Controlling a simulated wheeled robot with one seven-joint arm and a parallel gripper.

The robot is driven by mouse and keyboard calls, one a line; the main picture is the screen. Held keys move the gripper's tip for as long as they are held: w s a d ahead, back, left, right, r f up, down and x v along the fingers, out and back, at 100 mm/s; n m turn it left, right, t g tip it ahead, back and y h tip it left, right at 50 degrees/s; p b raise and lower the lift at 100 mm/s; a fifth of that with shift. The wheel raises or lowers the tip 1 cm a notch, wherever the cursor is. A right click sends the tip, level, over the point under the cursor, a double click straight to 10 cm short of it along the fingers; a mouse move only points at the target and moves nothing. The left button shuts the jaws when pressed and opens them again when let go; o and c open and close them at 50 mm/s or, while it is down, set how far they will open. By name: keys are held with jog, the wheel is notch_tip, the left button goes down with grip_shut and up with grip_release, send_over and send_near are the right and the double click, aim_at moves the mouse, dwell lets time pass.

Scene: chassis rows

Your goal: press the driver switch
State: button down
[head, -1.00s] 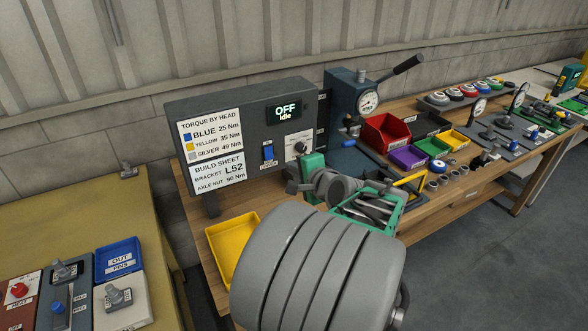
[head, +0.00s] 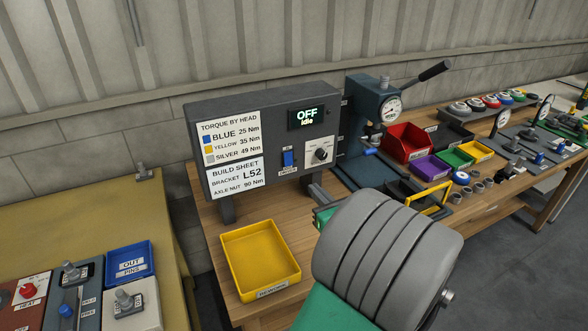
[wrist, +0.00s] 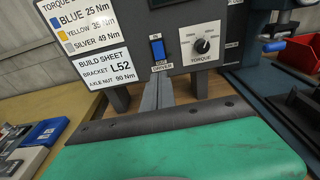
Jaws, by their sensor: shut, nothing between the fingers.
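The driver switch is a blue rocker (head: 288,159) on the front of the dark control panel (head: 257,118). Its label shows in the wrist view, under the blue rocker (wrist: 158,49). The panel's display (head: 307,117) reads OFF, idle. My gripper (wrist: 159,82) is shut and empty, its grey fingers pointing at the panel just below the switch. A small gap seems to remain, but I cannot tell contact for sure. In the head view the fingertips (head: 315,190) show below the switch, and my arm hides part of the hand.
A torque knob (head: 319,152) sits right of the switch. A yellow tray (head: 262,262) lies on the bench in front of the panel. A press (head: 372,120) and coloured bins, including a red one (head: 409,141), stand to the right. A second bench (head: 75,235) is at left.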

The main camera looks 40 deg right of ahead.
aim_at(290, 164)
dwell(0.3)
jog(key=p+x, duration=0.1)
jog(key=x, duration=1.3)
